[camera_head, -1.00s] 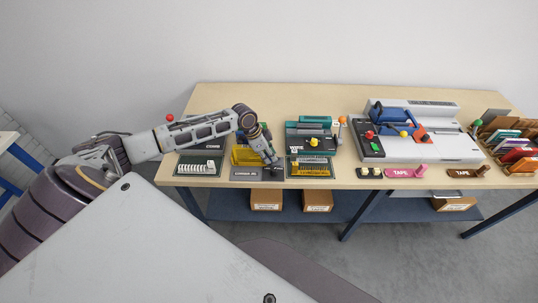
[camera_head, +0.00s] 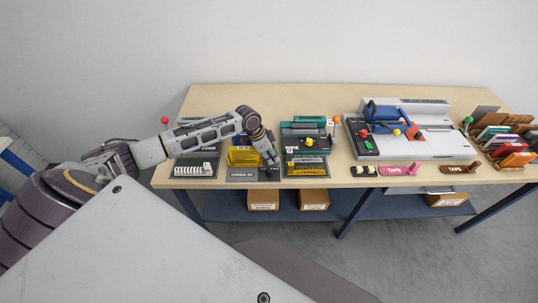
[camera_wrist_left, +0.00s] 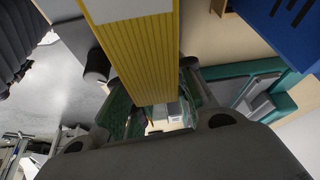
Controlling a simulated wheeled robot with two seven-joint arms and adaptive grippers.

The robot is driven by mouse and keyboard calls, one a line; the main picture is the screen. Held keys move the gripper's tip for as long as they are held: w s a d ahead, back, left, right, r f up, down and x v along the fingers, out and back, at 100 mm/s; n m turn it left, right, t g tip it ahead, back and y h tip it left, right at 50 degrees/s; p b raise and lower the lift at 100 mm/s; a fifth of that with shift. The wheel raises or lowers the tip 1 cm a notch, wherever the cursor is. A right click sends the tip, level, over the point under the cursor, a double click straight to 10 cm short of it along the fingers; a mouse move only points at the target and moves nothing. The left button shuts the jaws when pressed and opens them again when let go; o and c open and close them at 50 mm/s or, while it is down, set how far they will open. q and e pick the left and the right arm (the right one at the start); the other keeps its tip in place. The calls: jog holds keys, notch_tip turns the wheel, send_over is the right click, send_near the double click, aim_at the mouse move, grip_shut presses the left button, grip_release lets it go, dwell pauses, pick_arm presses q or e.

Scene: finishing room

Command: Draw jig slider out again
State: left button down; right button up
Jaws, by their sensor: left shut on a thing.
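The grey corner jig (camera_head: 242,174), with its label on the front, lies near the table's front edge, and a yellow block (camera_head: 243,155) shows just behind the label. My left gripper (camera_head: 271,164) points down at the right end of the jig and is shut on the jig slider; its fingers hide most of that part. In the left wrist view a yellow ribbed block (camera_wrist_left: 147,55) runs close by the fingers, and the gripped part cannot be made out clearly. My right gripper is not in view.
A green wire station (camera_head: 306,143) with a yellow tray (camera_head: 306,168) stands close right of my gripper. A comb tray (camera_head: 194,169) lies left. The table's back is clear.

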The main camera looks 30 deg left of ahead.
pick_arm(q)
jog(key=shift+d, duration=0.25)
jog(key=c, duration=1.3)
grip_release()
jog(key=shift+w+d, duration=0.1)
jog(key=shift+o, duration=0.2)
jog(key=shift+a+r, duration=0.15)
jog(key=shift+a, duration=0.05)
jog(key=v, duration=1.1)
jog(key=shift+r, duration=0.25)
